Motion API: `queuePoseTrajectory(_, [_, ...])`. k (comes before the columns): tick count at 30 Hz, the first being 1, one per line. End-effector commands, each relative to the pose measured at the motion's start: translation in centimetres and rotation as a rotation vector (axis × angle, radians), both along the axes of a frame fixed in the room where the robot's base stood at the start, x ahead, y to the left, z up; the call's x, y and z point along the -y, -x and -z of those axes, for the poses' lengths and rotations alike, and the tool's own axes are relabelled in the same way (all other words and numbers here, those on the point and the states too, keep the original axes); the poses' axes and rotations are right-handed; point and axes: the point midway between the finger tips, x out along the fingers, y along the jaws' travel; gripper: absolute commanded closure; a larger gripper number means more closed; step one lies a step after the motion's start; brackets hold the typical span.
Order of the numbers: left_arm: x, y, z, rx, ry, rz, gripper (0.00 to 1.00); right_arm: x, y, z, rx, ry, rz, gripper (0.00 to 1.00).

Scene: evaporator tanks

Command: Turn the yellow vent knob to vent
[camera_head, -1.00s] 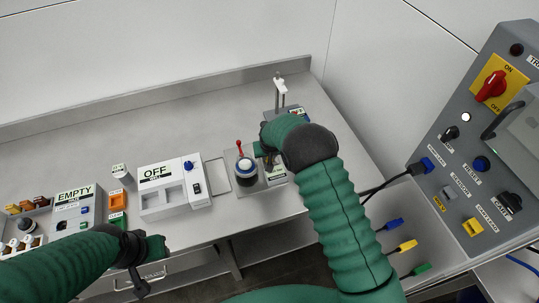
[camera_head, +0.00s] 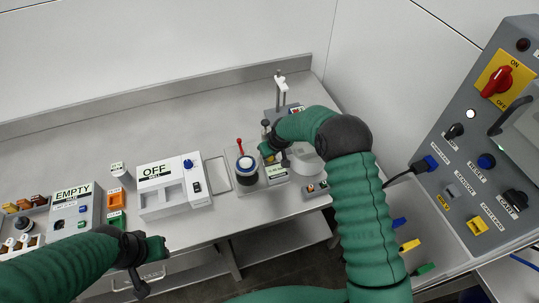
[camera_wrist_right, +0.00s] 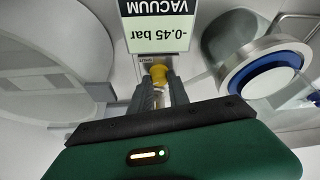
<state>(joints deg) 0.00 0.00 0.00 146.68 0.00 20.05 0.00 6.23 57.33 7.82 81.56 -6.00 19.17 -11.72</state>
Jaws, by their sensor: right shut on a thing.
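The yellow vent knob (camera_wrist_right: 158,72) is in the right wrist view, just below a vacuum display that reads -0.45 bar (camera_wrist_right: 157,30), upside down there. My right gripper (camera_wrist_right: 160,86) is shut on the knob, its two fingers at the knob's sides. The knob's pointer and most of its markings are hidden or too small to read. In the head view my right gripper (camera_head: 268,153) is beside the small vacuum unit, with a yellow spot showing at the fingers. My left gripper (camera_head: 158,249) is over the bench's front edge, away from the knob; its fingers are unclear.
A dark-and-blue-rimmed jar (camera_head: 246,170) stands just left of the right gripper, with a red lever (camera_head: 239,146) behind it. A white box marked OFF (camera_head: 173,187) is further left. A grey control panel (camera_head: 470,150) stands at right.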

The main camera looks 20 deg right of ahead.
Motion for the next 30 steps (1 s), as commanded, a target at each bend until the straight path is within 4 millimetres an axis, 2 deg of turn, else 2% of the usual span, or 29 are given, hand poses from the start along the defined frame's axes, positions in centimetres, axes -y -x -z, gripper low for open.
queuePoseTrajectory(30, [0.0, 0.0, 5.2, 0.0, 0.0, 0.0, 0.64, 0.9, -0.6, 0.3, 0.0, 0.001, -0.945, 1.0])
